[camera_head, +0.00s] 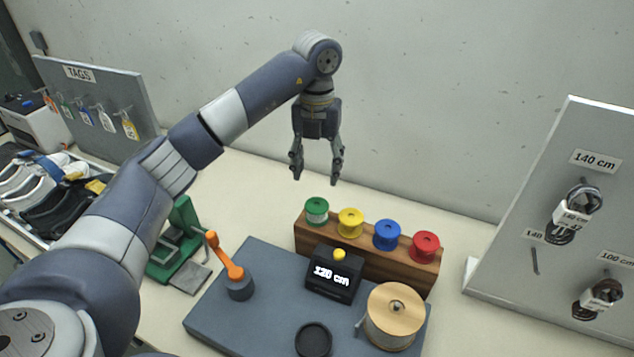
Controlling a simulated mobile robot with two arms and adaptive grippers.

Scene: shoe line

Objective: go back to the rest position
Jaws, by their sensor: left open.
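My left arm comes in from the left and reaches up over the table. My left gripper (315,172) hangs fingers down, open and empty, in the air above the back of the table. It is above and behind the wooden spool rack (368,252), apart from it. My right gripper is not in view.
Below stand green (316,210), yellow (350,222), blue (387,234) and red (425,246) spools, a display reading 120 cm (333,274), an orange lever (228,262) and a large spool (393,318). Boards stand left (140,85) and right (540,190).

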